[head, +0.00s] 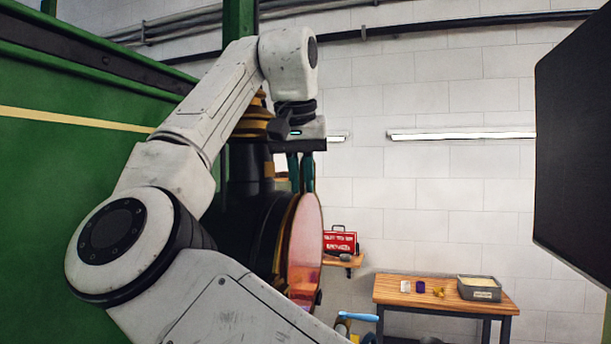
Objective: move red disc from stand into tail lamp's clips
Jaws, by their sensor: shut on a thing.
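My gripper (301,186) points down from my arm, its fingers shut on the upper edge of the red disc (305,243). The disc is pinkish and translucent, upright and seen at a slant. The tail lamp (240,214) has a black body with a brass-coloured front rim (284,240). The disc stands close in front of this rim, at its right. I cannot tell whether they touch. The lamp's clips cannot be made out. I cannot identify the stand.
The green tram side (60,165) fills the left. A red box (340,242) sits on a small wooden shelf. A wooden table (400,295) behind holds a grey bin (479,288) and small items. A blue-handled tool (358,316) is at the bottom. A dark panel (572,150) blocks the right.

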